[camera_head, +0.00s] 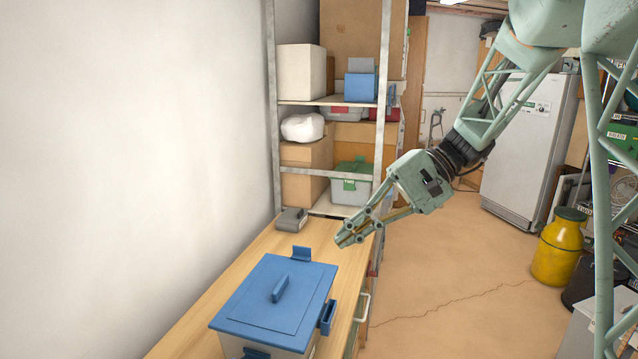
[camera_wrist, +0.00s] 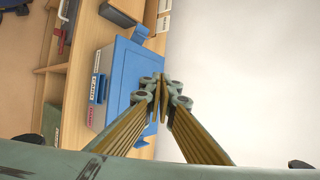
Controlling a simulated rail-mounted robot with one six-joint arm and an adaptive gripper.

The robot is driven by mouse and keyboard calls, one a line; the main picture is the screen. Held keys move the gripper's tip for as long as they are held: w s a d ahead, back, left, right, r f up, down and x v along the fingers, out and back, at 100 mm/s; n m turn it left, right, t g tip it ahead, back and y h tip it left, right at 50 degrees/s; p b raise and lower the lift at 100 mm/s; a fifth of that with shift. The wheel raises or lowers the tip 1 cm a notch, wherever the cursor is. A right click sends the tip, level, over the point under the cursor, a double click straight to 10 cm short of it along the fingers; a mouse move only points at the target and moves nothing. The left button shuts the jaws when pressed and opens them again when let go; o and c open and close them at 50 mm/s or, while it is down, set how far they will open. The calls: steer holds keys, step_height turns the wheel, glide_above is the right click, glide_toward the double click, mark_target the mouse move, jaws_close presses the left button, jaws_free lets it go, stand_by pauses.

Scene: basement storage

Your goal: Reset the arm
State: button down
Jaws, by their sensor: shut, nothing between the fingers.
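My arm reaches in from the upper right in the head view. My gripper (camera_head: 346,240) is shut and empty, in the air by the right edge of the wooden counter (camera_head: 228,262). In the wrist view my gripper (camera_wrist: 160,88) shows with its fingertips together, in front of the blue-lidded box. In the head view that box (camera_head: 272,290) stands on the counter, below and left of my gripper and apart from it. Its lid is on, with a handle on top.
A small grey object (camera_head: 291,219) lies at the counter's far end. A metal shelf (camera_head: 330,102) with boxes and bins stands behind it. A white refrigerator (camera_head: 528,150) and a yellow canister (camera_head: 560,248) stand at right. The floor (camera_head: 450,270) between is open.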

steer(key=s+d+r+t+h, duration=0.1)
steer(key=s+d, duration=0.4)
steer(key=s, duration=0.7)
steer(key=s+d+r+t+h, duration=0.1)
steer(key=s+d+t+h, duration=0.2)
steer(key=s, duration=0.9)
steer(key=s+d+r+n+t+h, duration=0.1)
steer(key=s+d+h, duration=0.5)
steer(key=s, duration=0.7)
steer(key=shift+d+r+t+h, duration=0.2)
steer(key=shift+d+t+h, duration=0.2)
steer(key=shift+d+t, duration=0.25)
steer(key=shift+s+a, duration=0.1)
